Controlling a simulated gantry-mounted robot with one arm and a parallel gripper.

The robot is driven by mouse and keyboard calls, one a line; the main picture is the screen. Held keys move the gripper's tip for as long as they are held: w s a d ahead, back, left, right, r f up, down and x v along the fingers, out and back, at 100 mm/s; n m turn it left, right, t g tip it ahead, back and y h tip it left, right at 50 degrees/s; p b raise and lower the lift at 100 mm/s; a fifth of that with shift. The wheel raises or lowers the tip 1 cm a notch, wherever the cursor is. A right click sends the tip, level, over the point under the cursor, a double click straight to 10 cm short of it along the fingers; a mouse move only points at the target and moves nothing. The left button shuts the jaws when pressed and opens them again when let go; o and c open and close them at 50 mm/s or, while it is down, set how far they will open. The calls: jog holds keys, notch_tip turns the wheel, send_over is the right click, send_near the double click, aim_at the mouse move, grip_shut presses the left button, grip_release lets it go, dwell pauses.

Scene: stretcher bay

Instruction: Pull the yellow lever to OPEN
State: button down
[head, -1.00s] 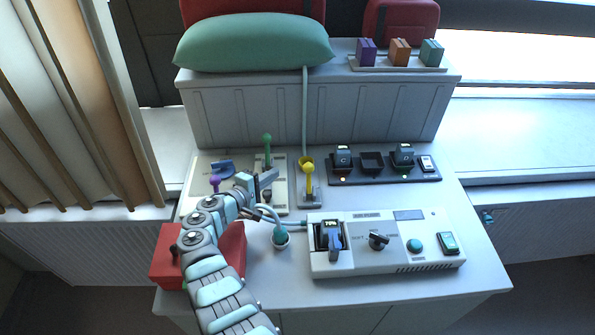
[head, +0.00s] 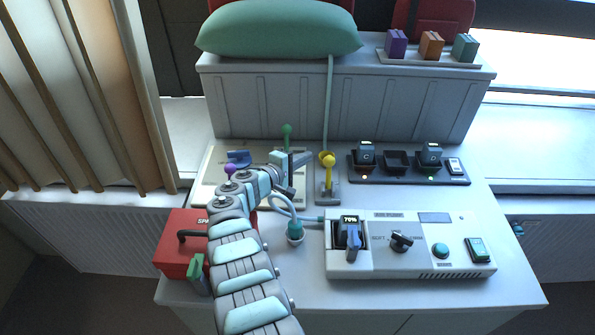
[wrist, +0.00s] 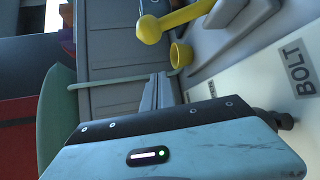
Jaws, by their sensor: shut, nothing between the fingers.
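The yellow lever (head: 328,172) stands on a narrow grey base plate (head: 328,199) near the middle of the worktop, its round knob at the top. In the wrist view its yellow rod and ball (wrist: 150,28) show at the top, with a yellow cup-like ring (wrist: 180,55) just below. My gripper (head: 308,157) is shut and empty, just left of the lever and apart from it in the head view. In the wrist view the closed fingers (wrist: 158,88) point toward the grey panel, below the ball. I cannot read an OPEN mark.
A plate with a green-knobbed lever (head: 287,131), blue handle (head: 238,157) and purple knob (head: 233,170) lies left, partly behind my arm. A control box (head: 410,262) stands in front right, a black socket strip (head: 460,179) behind it. A hose (head: 328,105) runs up behind the lever.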

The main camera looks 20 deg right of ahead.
aim_at(329, 172)
jog(key=shift+f+b+x, duration=0.15)
jog(key=shift+b+x, duration=0.6)
jog(key=shift+b, duration=0.55)
jog(key=shift+f+b+x, duration=0.2)
jog(key=shift+b+x, duration=0.55)
jog(key=shift+b, duration=0.55)
jog(key=shift+w+d+r, duration=0.1)
jog(key=shift+r, duration=0.05)
jog(key=shift+s+d+r+p, duration=0.2)
jog(key=shift+s+p, duration=0.45)
jog(key=shift+p, duration=1.1)
jog(key=shift+s+d+r+p, duration=0.1)
jog(key=shift+s+r+p, duration=0.35)
jog(key=shift+p, duration=1.3)
jog(key=shift+s+d+r+p, duration=0.1)
jog(key=shift+s+p, duration=0.7)
jog(key=shift+p, duration=0.95)
jog(key=shift+a, duration=0.1)
